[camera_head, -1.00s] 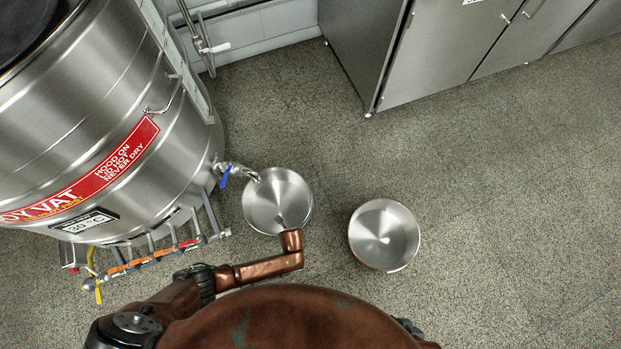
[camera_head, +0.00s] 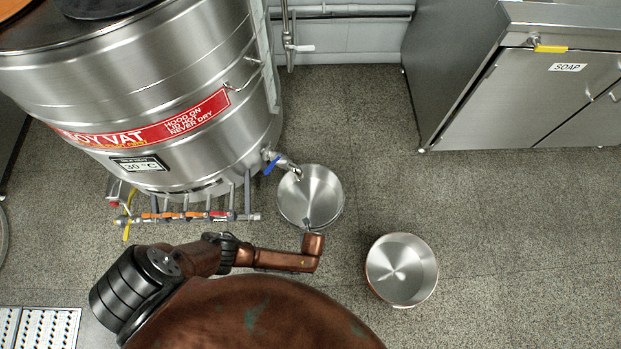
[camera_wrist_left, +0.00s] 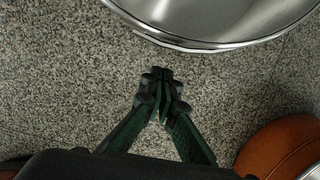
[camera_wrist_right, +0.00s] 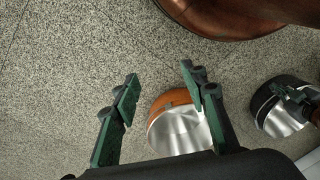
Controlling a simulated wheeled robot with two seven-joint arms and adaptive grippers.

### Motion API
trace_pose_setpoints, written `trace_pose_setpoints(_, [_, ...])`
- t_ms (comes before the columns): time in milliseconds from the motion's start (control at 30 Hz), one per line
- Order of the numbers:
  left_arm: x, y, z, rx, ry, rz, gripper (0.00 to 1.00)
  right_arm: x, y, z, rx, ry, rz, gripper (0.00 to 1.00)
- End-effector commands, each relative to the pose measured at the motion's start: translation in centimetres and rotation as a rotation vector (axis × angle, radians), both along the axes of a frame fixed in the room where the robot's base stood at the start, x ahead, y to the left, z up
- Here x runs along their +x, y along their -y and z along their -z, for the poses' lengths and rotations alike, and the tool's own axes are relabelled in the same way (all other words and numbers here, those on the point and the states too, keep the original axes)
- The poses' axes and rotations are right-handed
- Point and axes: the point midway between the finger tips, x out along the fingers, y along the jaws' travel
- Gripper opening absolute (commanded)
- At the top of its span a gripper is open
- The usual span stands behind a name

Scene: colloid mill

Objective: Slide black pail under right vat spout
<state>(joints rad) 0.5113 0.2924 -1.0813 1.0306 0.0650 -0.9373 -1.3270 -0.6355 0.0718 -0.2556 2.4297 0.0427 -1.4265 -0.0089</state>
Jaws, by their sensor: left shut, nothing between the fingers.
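The black pail (camera_head: 326,184) stands on the floor at the vat's lower right; from above its silver inside shows. The tip of the vat spout (camera_head: 287,166), with a blue handle, is over the pail's upper left part. My left gripper (camera_head: 307,223) is at the pail's near rim, partly hidden by its copper arm. In the left wrist view its fingers (camera_wrist_left: 163,78) are shut and empty, just short of the pail's rim (camera_wrist_left: 190,42). In the right wrist view, my right gripper (camera_wrist_right: 160,85) is open and empty, and the black pail (camera_wrist_right: 257,105) is at right.
An orange pail (camera_head: 402,270) stands on the floor to the right; it also shows in the right wrist view (camera_wrist_right: 158,104). The large steel soy vat (camera_head: 160,90) has pipes at its base. A steel cabinet (camera_head: 560,100) is at upper right.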

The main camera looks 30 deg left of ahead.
Motion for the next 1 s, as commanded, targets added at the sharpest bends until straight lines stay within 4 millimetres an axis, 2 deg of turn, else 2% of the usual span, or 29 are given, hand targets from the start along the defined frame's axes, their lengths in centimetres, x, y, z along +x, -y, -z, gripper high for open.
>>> trace_pose_setpoints(33, [0.2, 0.2, -1.7, -0.001, 0.008, 0.002, 0.0, -0.6, 0.7, -1.2, -0.018, -0.024, 0.003, 0.4])
trace_pose_setpoints(133, [-0.2, 0.3, -3.5, -0.002, 0.008, -0.002, 0.0, -2.3, 1.9, -2.5, -0.052, -0.089, 0.012, 0.4])
trace_pose_setpoints(300, [-0.8, 0.1, -4.6, 0.0, 0.004, -0.011, 0.0, -2.4, 2.2, 1.8, -0.06, -0.095, 0.007, 0.4])
trace_pose_setpoints(600, [-1.3, 0.5, -7.4, -0.001, 0.003, -0.01, 0.0, -3.2, 3.1, 7.8, -0.077, -0.094, 0.004, 0.4])
trace_pose_setpoints(800, [-1.6, 0.8, -8.9, -0.001, 0.003, -0.009, 0.0, -4.1, 3.8, 11.0, -0.086, -0.092, 0.005, 0.4])
trace_pose_setpoints(1000, [-1.9, 1.0, -9.7, 0.0, 0.001, -0.008, 0.0, -4.8, 4.3, 12.7, -0.092, -0.092, 0.005, 0.4])
